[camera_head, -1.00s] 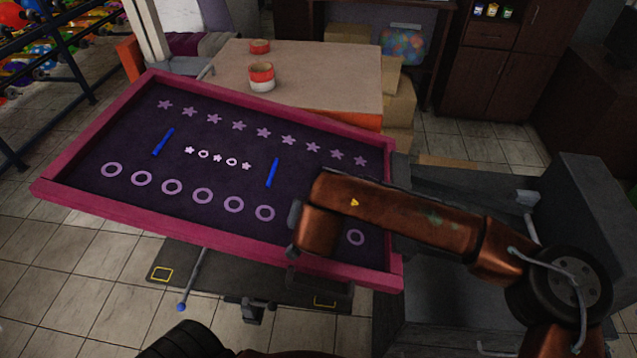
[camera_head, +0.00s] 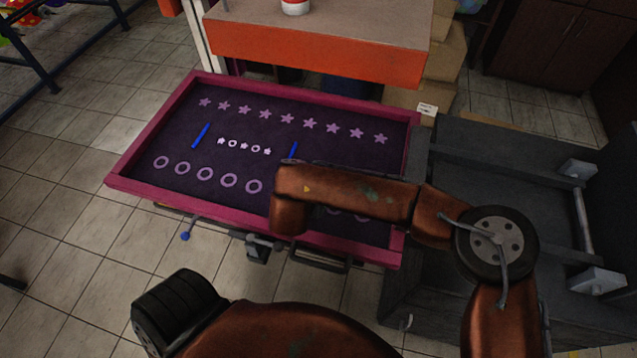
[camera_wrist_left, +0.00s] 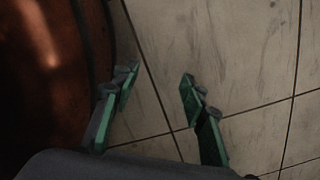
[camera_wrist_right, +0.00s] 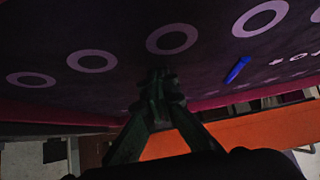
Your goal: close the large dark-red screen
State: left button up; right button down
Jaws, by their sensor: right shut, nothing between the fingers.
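The large screen (camera_head: 170,195) has a dark-red to magenta frame and a dark purple sheet with stars, rings and two blue bars. It lies over the machine in the head view; its exact tilt is hard to tell. My right arm reaches across its right part and hides some rings. My right gripper (camera_wrist_right: 160,85) is shut and empty, with its tips close to the ringed sheet in the right wrist view; contact cannot be told. In the head view it is hidden by the arm. My left gripper (camera_wrist_left: 160,85) is open and empty above the tiled floor.
A dark grey machine body (camera_head: 480,150) stands right of the screen. A table with an orange edge (camera_head: 310,55) is behind it, with boxes (camera_head: 450,55) beside it. A lever with a blue knob (camera_head: 185,236) projects at the front.

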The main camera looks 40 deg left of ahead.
pick_arm(q)
jog(key=shift+f, duration=0.15)
pick_arm(e)
jog(key=shift+s+d+f, duration=0.15)
jog(key=shift+s+f, duration=0.1)
jog(key=shift+f, duration=0.35)
jog(key=shift+s+d+f, duration=0.1)
jog(key=shift+s+f, duration=0.15)
jog(key=shift+f, duration=0.35)
pick_arm(q)
jog(key=shift+d, duration=0.1)
pick_arm(e)
jog(key=shift+r, duration=0.4)
jog(key=r, duration=0.1)
jog(key=r+p, duration=0.1)
jog(key=p, duration=0.1)
jog(key=shift+w+a+r, duration=0.25)
jog(key=shift+w+r, duration=0.05)
jog(key=shift+r, duration=0.1)
notch_tip(320, 180, up, 2)
jog(key=shift+w+a+r+p, duration=0.1)
jog(key=shift+p, duration=0.4)
pick_arm(q)
notch_tip(320, 180, up, 4)
jog(key=shift+f+p, duration=0.1)
jog(key=shift+p, duration=0.75)
pick_arm(e)
jog(key=v, duration=1)
jog(key=shift+w+r, duration=0.2)
jog(key=shift+r, duration=0.15)
